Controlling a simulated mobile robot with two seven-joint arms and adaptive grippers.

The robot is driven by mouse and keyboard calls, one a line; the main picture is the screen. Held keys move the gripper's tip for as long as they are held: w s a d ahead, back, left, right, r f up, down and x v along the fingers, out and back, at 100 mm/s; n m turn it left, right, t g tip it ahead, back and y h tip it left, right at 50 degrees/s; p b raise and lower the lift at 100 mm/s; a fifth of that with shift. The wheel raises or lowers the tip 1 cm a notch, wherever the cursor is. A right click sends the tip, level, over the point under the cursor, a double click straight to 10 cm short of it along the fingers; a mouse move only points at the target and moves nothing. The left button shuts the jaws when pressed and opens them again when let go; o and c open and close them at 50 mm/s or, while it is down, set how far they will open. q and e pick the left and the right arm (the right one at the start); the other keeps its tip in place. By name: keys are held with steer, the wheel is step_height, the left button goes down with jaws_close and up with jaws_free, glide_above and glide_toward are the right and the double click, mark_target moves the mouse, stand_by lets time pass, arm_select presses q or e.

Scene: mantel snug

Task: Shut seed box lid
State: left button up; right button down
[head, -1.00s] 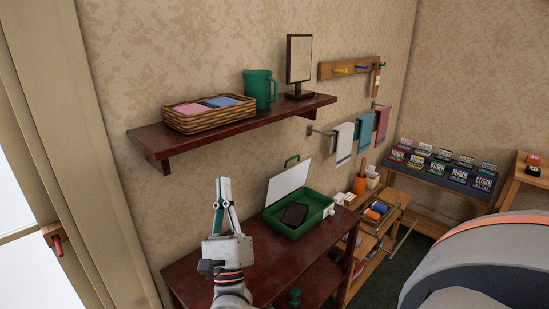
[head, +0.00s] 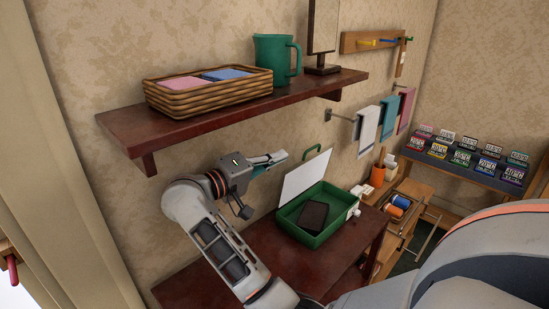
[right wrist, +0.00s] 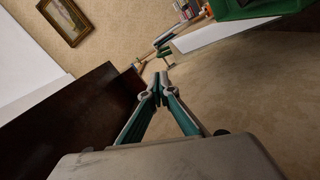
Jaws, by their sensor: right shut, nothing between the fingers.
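The green seed box (head: 297,232) stands on the dark red table with a dark block (head: 313,215) inside. Its lid (head: 302,179) stands open, tilted up toward the wall, white inside, with a green handle (head: 318,150) at its top edge. My right gripper (head: 283,155) is shut and empty, held above the table left of the lid's upper edge, beside the wall and apart from the lid. In the right wrist view the shut fingertips (right wrist: 158,86) meet, with the white lid (right wrist: 222,29) and green box (right wrist: 250,9) beyond at upper right. My left gripper is out of view.
A dark shelf (head: 130,128) with a basket (head: 205,100), green mug (head: 276,62) and mirror hangs just above my right gripper. Towels (head: 366,130) hang right of the lid. The table (head: 262,252) has bare room left of the box.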

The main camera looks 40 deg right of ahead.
steer(key=d, duration=0.6)
steer(key=shift+w+p, duration=0.1)
steer(key=shift+p, duration=0.2)
steer(key=shift+d+f, duration=0.1)
steer(key=shift+d, duration=0.2)
